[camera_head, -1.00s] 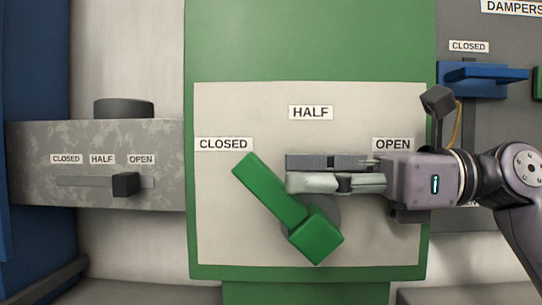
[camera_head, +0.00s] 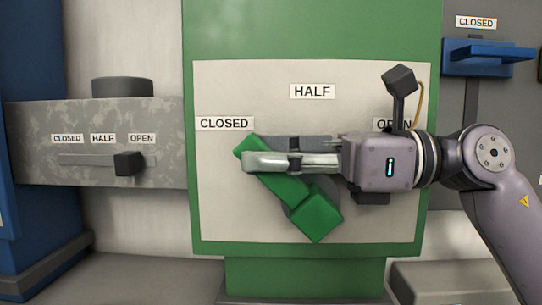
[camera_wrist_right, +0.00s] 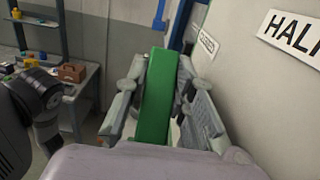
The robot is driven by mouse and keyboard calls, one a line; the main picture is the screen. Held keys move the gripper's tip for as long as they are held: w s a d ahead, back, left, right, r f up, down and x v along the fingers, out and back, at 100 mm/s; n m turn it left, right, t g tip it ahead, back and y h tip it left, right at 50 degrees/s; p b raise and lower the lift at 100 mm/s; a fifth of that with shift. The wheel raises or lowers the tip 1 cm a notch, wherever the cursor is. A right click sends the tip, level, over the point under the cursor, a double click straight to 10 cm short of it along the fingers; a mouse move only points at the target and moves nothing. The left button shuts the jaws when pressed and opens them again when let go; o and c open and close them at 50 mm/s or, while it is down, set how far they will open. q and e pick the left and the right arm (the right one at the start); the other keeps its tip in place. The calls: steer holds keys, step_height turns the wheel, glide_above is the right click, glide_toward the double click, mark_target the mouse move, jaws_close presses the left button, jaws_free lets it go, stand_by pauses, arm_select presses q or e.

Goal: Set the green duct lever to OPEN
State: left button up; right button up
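The green duct lever (camera_head: 317,214) slants up and left from its pivot, its far end just under the CLOSED label (camera_head: 224,124). My right gripper (camera_head: 256,152) reaches in from the right across the lever's upper arm. One finger passes in front of the lever and the other lies behind it, nearer the panel. In the right wrist view the lever (camera_wrist_right: 158,95) stands between the two spread fingers, with some gap at the sides. The HALF label (camera_head: 312,91) is above the lever; the OPEN label (camera_head: 386,124) is partly hidden by my right wrist. My left gripper is not in view.
A grey box (camera_head: 60,115) with a black slider (camera_head: 128,163) at OPEN stands left of the green panel. A blue lever (camera_head: 490,55) is at the upper right. A table (camera_wrist_right: 75,85) and shelf show in the right wrist view. The panel's lower part is clear.

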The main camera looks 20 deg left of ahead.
mark_target(312, 188)
jaws_close()
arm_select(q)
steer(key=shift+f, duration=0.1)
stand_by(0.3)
arm_select(e)
steer(key=shift+d+b, duration=0.1)
steer(key=shift+b, duration=0.25)
steer(key=d+y+b, duration=0.1)
steer(key=b, duration=0.2)
steer(key=d+g+y+b, duration=0.1)
steer(key=y+b, duration=0.1)
steer(key=b, duration=0.1)
steer(key=w+d+r+y+b, duration=0.1)
steer(key=y+b, duration=0.1)
steer(key=b, duration=0.2)
steer(key=shift+g, duration=0.3)
steer(key=shift+w+d+r+y+b, duration=0.1)
steer(key=shift+d+r+y+b, duration=0.1)
steer(key=shift+d+y+b, duration=0.45)
arm_select(q)
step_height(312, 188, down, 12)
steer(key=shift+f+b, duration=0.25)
steer(key=shift+b, duration=0.1)
arm_select(e)
steer(key=shift+a+r, duration=0.1)
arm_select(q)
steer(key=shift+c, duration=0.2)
arm_select(e)
steer(key=shift+y, duration=0.25)
